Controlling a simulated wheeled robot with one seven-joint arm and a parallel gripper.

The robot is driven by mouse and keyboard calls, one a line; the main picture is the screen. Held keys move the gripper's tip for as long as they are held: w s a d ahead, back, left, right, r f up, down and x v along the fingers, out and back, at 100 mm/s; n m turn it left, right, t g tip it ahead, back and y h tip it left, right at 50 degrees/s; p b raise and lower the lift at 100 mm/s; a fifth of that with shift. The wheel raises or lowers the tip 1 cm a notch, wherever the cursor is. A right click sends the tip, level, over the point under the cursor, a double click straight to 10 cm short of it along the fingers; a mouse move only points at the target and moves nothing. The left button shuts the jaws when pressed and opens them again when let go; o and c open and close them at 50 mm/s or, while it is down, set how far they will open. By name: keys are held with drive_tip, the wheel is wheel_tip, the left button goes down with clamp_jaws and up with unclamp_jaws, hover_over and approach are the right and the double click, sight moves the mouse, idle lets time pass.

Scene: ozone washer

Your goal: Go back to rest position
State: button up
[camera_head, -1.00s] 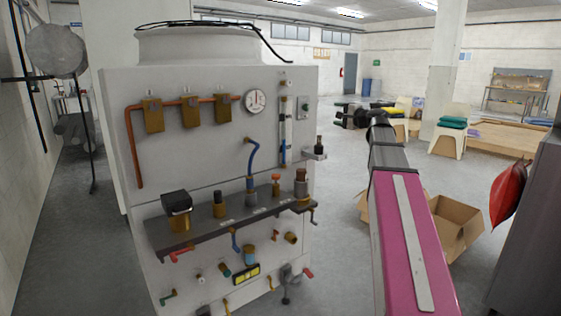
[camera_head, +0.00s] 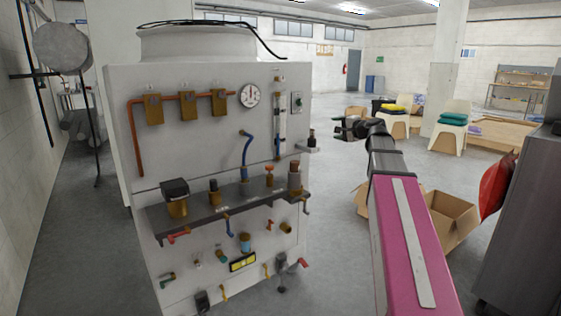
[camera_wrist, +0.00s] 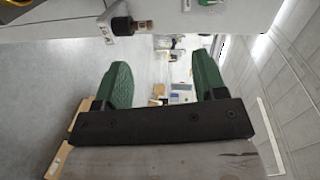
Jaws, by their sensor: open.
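My gripper shows in the wrist view (camera_wrist: 163,82) with its two green fingers wide apart and nothing between them. In the head view my gripper (camera_head: 345,128) is at the far end of my pink and grey arm, to the right of the ozone washer and clear of it. The washer (camera_head: 215,148) is a large pale cabinet with a gauge (camera_head: 249,95), copper pipe, valves and a dark shelf (camera_head: 235,200). In the wrist view part of a pale panel (camera_wrist: 210,22) with a knob (camera_wrist: 122,25) runs along the top edge.
Open cardboard boxes (camera_head: 452,217) stand on the floor behind my arm. A grey cabinet (camera_head: 520,235) and a red object (camera_head: 496,187) are close at the right. White chairs (camera_head: 452,130) and a wooden platform (camera_head: 503,134) are farther back. Grey floor lies between the washer and the boxes.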

drive_tip(key=s+a+f+n+g+h, duration=0.1)
drive_tip(key=s+a+f+g, duration=0.15)
drive_tip(key=f, duration=0.65)
drive_tip(key=s+a+f+n+g+h, duration=0.15)
drive_tip(key=s+f, duration=0.25)
drive_tip(key=f, duration=0.6)
drive_tip(key=s+a+f+n+g+h, duration=0.1)
drive_tip(key=s+f+n+g, duration=0.15)
drive_tip(key=f, duration=0.65)
drive_tip(key=s+d+f+n+g+h, duration=0.1)
drive_tip(key=s+f+n+g+h, duration=0.3)
drive_tip(key=s+f, duration=1.5)
drive_tip(key=shift+f+n+g+h, duration=0.3)
drive_tip(key=shift+f+g+h, duration=0.4)
drive_tip(key=shift+g+h, duration=0.5)
